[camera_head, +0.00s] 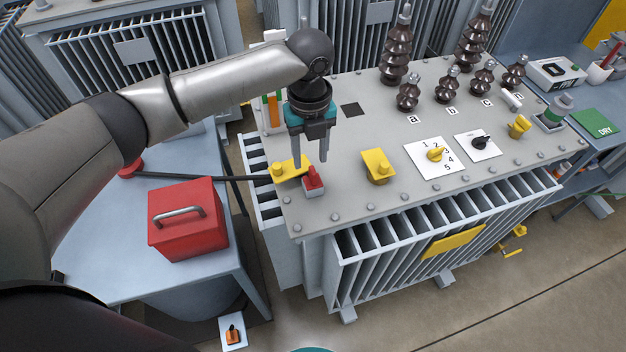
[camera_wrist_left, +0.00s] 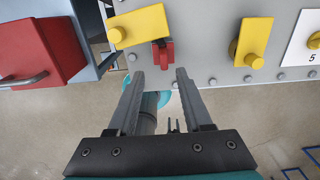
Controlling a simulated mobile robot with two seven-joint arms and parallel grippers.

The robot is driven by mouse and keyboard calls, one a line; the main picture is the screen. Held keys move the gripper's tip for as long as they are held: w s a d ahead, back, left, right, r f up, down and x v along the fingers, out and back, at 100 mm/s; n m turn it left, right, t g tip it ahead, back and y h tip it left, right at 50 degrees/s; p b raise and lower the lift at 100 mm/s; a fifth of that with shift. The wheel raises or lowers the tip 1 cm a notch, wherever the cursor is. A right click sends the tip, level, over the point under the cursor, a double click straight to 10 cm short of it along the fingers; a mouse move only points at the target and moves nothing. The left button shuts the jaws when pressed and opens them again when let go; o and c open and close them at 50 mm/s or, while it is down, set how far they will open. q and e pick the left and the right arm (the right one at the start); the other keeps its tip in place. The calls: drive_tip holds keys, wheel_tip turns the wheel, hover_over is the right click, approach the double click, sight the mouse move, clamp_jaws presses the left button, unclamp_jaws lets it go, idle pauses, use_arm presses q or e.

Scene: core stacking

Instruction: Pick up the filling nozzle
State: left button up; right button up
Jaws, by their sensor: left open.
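A small red part (camera_head: 313,180) sits on a pale square base at the near left corner of the grey transformer top; it may be the filling nozzle, but I cannot tell for sure. It also shows in the left wrist view (camera_wrist_left: 163,52), just beyond my fingertips. My left gripper (camera_head: 310,162) points down above and slightly behind the red part in the head view. Its two dark fingers are apart with nothing between them, as the left wrist view (camera_wrist_left: 160,75) shows.
Yellow fittings (camera_head: 290,168) and (camera_head: 378,167) flank the red part. A black hose or rod (camera_head: 205,177) runs from the left table. A red box (camera_head: 187,219) stands there. Brown insulators (camera_head: 394,55) rise at the back. A small orange item (camera_head: 233,335) lies low at left.

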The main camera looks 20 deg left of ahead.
sight(312, 170)
use_arm(q)
drive_tip(key=shift+f, duration=0.7)
drive_tip(key=shift+w+f, duration=0.1)
drive_tip(key=shift+f, duration=0.25)
drive_tip(key=f, duration=0.2)
drive_tip(key=f+b, duration=0.1)
drive_tip(key=shift+w+d+f, duration=0.15)
drive_tip(key=shift+w+f, duration=0.1)
drive_tip(key=shift+f, duration=0.55)
use_arm(e)
drive_tip(key=shift+w+f, duration=0.25)
drive_tip(key=shift+w, duration=0.2)
drive_tip(key=shift+w+f, duration=0.2)
drive_tip(key=shift+w, duration=0.25)
use_arm(q)
drive_tip(key=shift+c, duration=0.6)
clamp_jaws()
use_arm(e)
drive_tip(key=shift+s, duration=0.15)
use_arm(q)
drive_tip(key=shift+r, duration=0.1)
